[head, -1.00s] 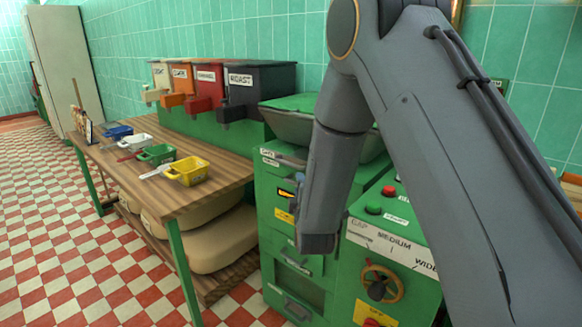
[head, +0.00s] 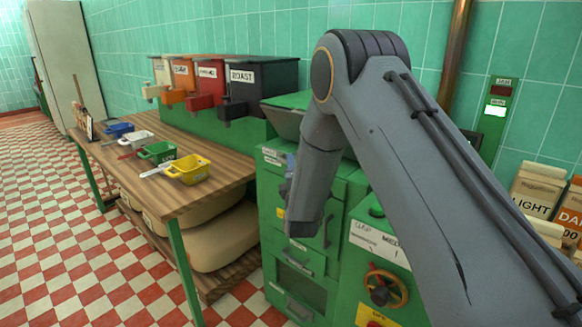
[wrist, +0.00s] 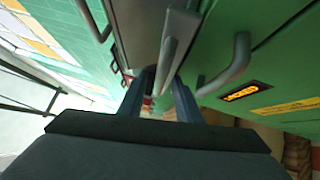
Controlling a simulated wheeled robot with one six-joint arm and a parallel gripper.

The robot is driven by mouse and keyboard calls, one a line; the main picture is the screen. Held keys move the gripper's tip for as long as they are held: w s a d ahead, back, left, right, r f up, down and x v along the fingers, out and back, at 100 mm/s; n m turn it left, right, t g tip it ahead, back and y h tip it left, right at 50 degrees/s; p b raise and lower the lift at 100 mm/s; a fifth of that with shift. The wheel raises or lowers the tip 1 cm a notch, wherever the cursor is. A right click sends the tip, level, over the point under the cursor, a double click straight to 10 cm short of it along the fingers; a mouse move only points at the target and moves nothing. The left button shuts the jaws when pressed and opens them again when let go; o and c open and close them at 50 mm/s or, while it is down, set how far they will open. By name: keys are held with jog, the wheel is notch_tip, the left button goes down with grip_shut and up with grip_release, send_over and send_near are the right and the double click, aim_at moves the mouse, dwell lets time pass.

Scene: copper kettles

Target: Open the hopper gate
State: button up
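The green machine (head: 272,190) stands right of the wooden table, with the hopper (head: 286,120) on top. My forearm covers much of the machine's front and part of the hopper. In the wrist view, a pale grey bar-like handle (wrist: 172,45) runs between the lines of my two fingers, and I take it for the gate's handle. My gripper (wrist: 158,88) is open, one finger on each side of that bar. I cannot tell whether the fingers touch it. In the head view, the gripper is mostly hidden behind the forearm.
A dark curved handle (wrist: 234,68) sits close right of my fingers, beside a glowing orange indicator (wrist: 246,91). An orange handwheel (head: 384,288) is low on the machine. A table (head: 150,195) with coloured scoops stands left. Bags (head: 535,190) stand at the far right.

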grip_shut()
